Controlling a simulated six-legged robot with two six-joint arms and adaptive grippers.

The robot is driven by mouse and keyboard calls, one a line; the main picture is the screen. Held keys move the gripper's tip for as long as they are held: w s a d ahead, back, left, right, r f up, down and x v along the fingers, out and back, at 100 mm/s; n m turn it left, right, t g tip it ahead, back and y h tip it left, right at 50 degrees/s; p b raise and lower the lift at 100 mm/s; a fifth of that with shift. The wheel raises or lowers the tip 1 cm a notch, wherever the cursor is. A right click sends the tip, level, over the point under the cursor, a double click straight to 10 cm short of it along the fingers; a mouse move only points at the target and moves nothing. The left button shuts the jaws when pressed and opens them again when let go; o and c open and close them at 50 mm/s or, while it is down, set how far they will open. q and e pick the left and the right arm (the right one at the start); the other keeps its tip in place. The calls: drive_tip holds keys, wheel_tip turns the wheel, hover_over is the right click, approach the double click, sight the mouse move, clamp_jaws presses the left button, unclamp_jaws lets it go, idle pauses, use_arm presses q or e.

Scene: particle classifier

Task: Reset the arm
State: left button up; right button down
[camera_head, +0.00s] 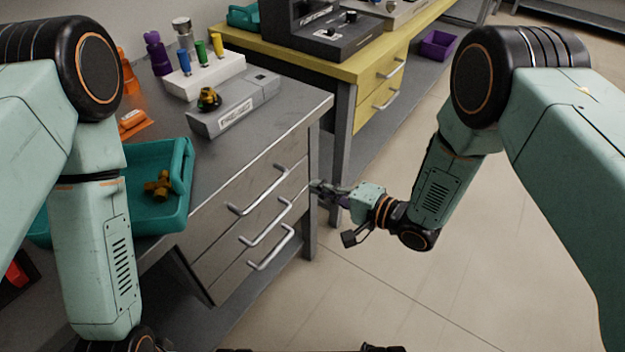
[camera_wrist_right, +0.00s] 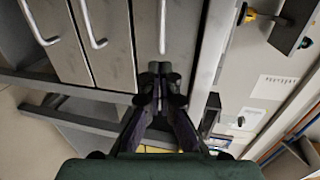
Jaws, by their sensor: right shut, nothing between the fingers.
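My right arm reaches in from the right in the head view, over the floor in front of the grey cabinet. My right gripper (camera_head: 322,190) is at the cabinet's front right edge, close to the drawer handles. In the right wrist view my right gripper (camera_wrist_right: 158,72) has its fingers together with nothing between them. They point at the cabinet front, near the end of a silver handle (camera_wrist_right: 163,28); I cannot tell whether they touch it. My left arm hangs down at the left of the head view, and its gripper is out of the picture.
The grey cabinet has several drawers with silver handles (camera_head: 258,190), all shut. On its top are a teal tray (camera_head: 180,205) with a brass part (camera_head: 160,186), a grey device (camera_head: 235,105) and a white rack (camera_head: 205,78). A yellow bench (camera_head: 285,62) stands behind. Floor at right is clear.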

drive_tip(key=p+v, duration=0.1)
drive_tip(key=v, duration=0.6)
drive_tip(key=shift+s, duration=0.15)
drive_tip(key=s+d+f+n+g+h, duration=0.3)
drive_tip(key=s+d+f+n+h, duration=0.2)
drive_tip(key=s+d+f+h, duration=0.5)
drive_tip(key=s+d+n+g+h, duration=0.1)
drive_tip(key=s+d+g, duration=0.1)
drive_tip(key=s, duration=0.8)
drive_tip(key=s+d+n+g+h, duration=0.1)
drive_tip(key=s+g, duration=0.3)
drive_tip(key=s, duration=0.7)
drive_tip(key=shift+d+f+h, duration=0.3)
drive_tip(key=shift+d+h, duration=0.1)
drive_tip(key=shift+d, duration=0.3)
